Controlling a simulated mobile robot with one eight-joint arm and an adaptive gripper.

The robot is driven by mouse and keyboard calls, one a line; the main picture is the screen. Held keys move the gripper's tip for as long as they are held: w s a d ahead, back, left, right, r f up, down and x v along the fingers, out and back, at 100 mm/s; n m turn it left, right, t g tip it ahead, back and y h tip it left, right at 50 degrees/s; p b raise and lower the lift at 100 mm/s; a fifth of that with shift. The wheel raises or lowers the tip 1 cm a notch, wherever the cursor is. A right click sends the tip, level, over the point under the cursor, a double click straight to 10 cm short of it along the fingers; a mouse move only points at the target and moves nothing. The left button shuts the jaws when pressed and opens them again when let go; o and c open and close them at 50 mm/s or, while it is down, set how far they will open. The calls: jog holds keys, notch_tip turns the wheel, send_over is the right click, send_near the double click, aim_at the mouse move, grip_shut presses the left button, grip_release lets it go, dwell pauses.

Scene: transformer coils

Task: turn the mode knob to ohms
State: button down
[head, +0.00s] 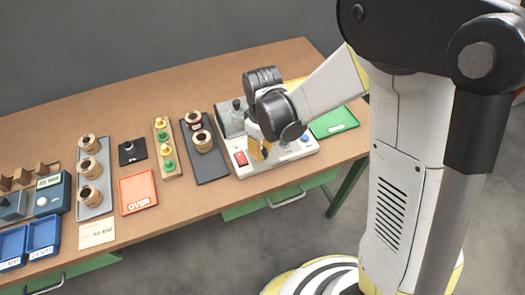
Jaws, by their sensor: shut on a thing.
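My gripper (262,149) is over the front part of the pale bench device (288,153), with its fingers pointing down. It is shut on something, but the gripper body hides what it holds. I cannot make out a mode knob or its markings on this device. The device shows a red switch (240,158) at front left, a blue button (304,138) at right and a dark post (236,103) at the back.
Left of the device are a dark tray (211,174) with copper-coloured coils, a wooden strip (172,173) with yellow and green pieces, and an orange tray (138,204). A green tray (333,123) lies to the right. Blue bins (42,236) stand far left.

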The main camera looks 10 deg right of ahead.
aim_at(263, 150)
jog(key=m, duration=0.4)
jog(key=shift+m, duration=0.4)
dwell(0.4)
jog(key=c, duration=1.2)
grip_release()
jog(key=shift+r, duration=0.1)
notch_tip(263, 150, up, 12)
